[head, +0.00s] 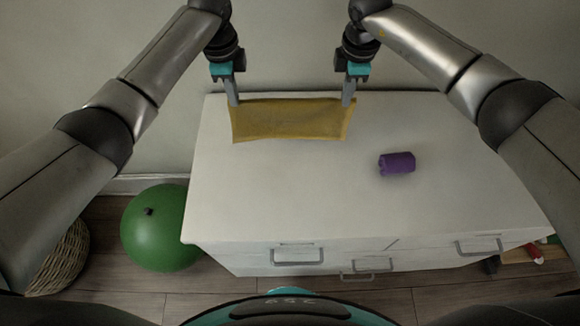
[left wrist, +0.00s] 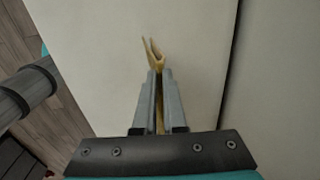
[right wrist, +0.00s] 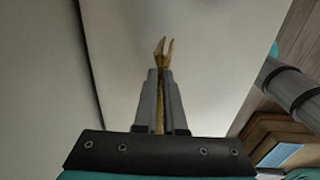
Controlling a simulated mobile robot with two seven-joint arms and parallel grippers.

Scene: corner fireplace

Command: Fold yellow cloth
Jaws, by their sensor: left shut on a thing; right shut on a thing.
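The yellow cloth (head: 290,119) is stretched between my two grippers at the back edge of the white dresser top, in the head view. My left gripper (head: 234,103) is shut on its back left corner. My right gripper (head: 347,102) is shut on its back right corner. In the left wrist view the cloth (left wrist: 154,56) shows edge-on between the fingers, its tip splitting into two layers. The right wrist view shows the cloth (right wrist: 163,50) the same way. I cannot tell whether its front edge touches the top.
A purple rolled item (head: 396,163) lies on the white dresser top (head: 290,200), right of the cloth. The front and middle of the top are clear. A green ball (head: 160,228) and a wicker basket (head: 62,258) are on the floor at left. A wall stands behind the dresser.

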